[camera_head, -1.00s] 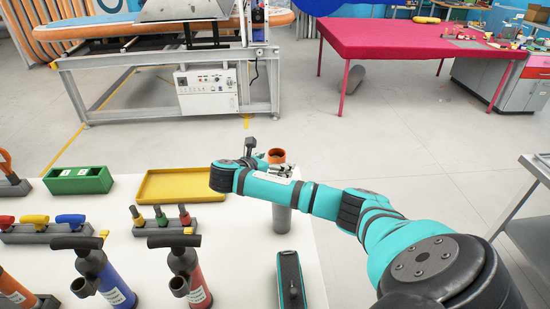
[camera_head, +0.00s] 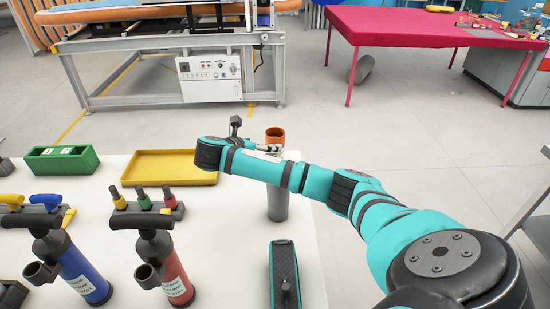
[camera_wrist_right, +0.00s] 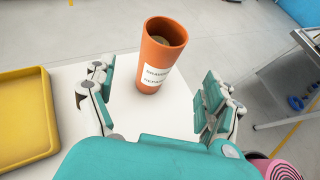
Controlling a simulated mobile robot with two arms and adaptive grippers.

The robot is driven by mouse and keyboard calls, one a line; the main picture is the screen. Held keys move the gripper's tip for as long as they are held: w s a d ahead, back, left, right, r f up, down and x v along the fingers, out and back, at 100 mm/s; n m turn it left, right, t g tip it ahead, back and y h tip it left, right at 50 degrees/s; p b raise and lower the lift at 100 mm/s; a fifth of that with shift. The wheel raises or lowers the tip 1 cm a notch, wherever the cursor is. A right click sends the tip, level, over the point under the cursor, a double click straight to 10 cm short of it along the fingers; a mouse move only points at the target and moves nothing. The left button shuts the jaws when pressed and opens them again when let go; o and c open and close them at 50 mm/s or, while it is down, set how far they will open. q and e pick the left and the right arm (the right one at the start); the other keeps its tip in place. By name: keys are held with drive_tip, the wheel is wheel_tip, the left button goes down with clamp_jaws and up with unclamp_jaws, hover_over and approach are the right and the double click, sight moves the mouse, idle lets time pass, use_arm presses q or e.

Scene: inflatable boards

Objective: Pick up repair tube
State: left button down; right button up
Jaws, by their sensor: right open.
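The repair tube is an orange, open-topped cylinder with a white label, standing upright on the white table in the right wrist view (camera_wrist_right: 153,77). In the head view its orange rim (camera_head: 275,134) shows just beyond my right gripper (camera_head: 254,138); part of it is hidden by my arm. In the wrist view my right gripper's teal-padded fingers (camera_wrist_right: 155,88) are spread wide, one on each side of the tube, with gaps to both. The tube appears between or slightly ahead of the fingertips, not held. My left gripper is out of view.
The white table (camera_head: 235,240) also holds a yellow tray (camera_head: 170,177), a green box (camera_head: 62,160), a blue pump (camera_head: 80,270), a red pump (camera_head: 168,270) and a black-and-teal tool (camera_head: 285,275). A grey cylinder (camera_head: 278,203) shows below my arm.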

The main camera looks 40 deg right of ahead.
sight(272, 143)
drive_tip(key=x, duration=0.6)
drive_tip(key=p+x, duration=0.1)
drive_tip(key=x, duration=0.2)
drive_tip(key=shift+w+d+r, duration=0.1)
drive_tip(key=shift+w+d, duration=0.1)
drive_tip(key=shift+d, duration=0.25)
drive_tip(key=c, duration=1.3)
drive_tip(key=shift+o, duration=0.2)
